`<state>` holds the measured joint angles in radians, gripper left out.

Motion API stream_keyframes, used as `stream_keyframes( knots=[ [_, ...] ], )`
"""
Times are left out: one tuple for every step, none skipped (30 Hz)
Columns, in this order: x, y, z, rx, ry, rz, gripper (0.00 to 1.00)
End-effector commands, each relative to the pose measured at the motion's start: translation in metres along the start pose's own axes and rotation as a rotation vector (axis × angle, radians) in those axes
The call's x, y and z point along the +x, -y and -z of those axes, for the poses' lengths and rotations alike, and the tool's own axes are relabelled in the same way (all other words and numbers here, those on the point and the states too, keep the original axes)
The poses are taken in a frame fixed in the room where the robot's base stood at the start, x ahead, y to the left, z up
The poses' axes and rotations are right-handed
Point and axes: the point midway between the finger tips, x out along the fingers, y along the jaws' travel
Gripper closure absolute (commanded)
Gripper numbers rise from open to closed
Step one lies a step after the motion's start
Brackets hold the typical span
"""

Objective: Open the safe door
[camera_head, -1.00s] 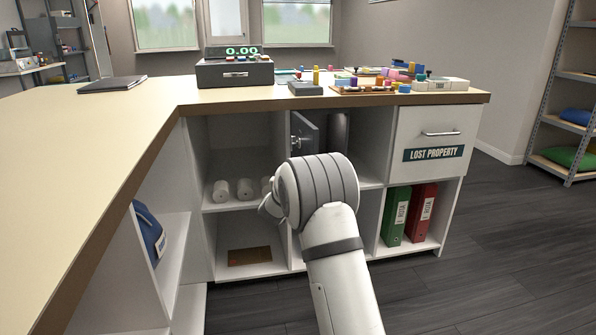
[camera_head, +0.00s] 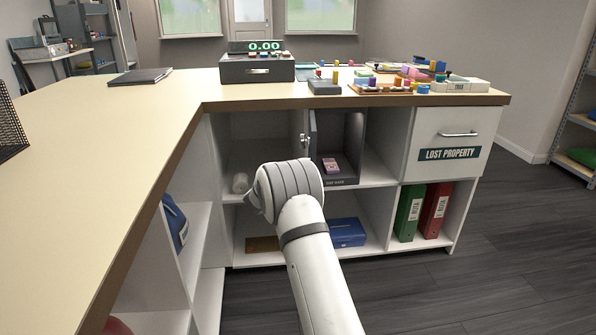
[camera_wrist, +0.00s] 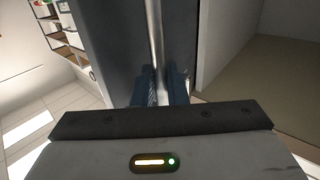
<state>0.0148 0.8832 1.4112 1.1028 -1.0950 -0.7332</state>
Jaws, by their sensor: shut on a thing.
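The safe (camera_head: 363,140) is a dark grey box in the upper middle compartment of the counter. Its door (camera_head: 313,132) stands open, swung out at the left and seen nearly edge-on. The inside shows, with a small pink item (camera_head: 331,165) on its floor. In the wrist view the grey door (camera_wrist: 104,35) fills the upper middle, with a silver bar handle (camera_wrist: 155,32) running down it. My gripper (camera_wrist: 160,88) has its blue fingers shut on this handle. In the head view my arm hides the fingers.
Green (camera_head: 410,212) and red (camera_head: 434,210) binders stand lower right, under the lost property drawer (camera_head: 446,135). The dark floor (camera_head: 475,265) in front is clear.

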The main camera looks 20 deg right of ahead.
Motion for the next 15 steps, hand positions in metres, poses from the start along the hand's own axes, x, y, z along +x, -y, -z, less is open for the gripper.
stream_keyframes(
  knots=[
    [0.0046, -0.002, 0.0072, 0.004, -0.01, -0.002, 1.0],
    [0.0049, -0.0024, 0.0073, 0.004, -0.01, -0.003, 0.86],
    [0.0051, -0.0028, 0.007, 0.004, -0.01, -0.004, 0.83],
    [0.0052, -0.0031, 0.0067, 0.004, -0.009, -0.004, 0.8],
    [0.0051, -0.0032, 0.0062, 0.004, -0.009, -0.004, 0.78],
    [0.0051, -0.0034, 0.0056, 0.004, -0.008, -0.005, 0.75],
    [0.005, -0.0035, 0.0052, 0.003, -0.007, -0.005, 0.72],
    [0.005, -0.0036, 0.0049, 0.003, -0.007, -0.005, 0.7],
    [0.0049, -0.0037, 0.0045, 0.003, -0.006, -0.005, 0.7],
    [0.0049, -0.0038, 0.0043, 0.003, -0.006, -0.005, 0.7],
    [0.0049, -0.0038, 0.0041, 0.003, -0.005, -0.005, 0.7],
    [0.0048, -0.0039, 0.0038, 0.003, -0.005, -0.005, 0.7],
    [0.0047, -0.0039, 0.0036, 0.003, -0.005, -0.005, 0.7],
    [0.0044, -0.0038, 0.0035, 0.003, -0.005, -0.005, 0.7],
    [0.0031, -0.0036, 0.0036, 0.003, -0.004, -0.005, 0.7]
  ],
)
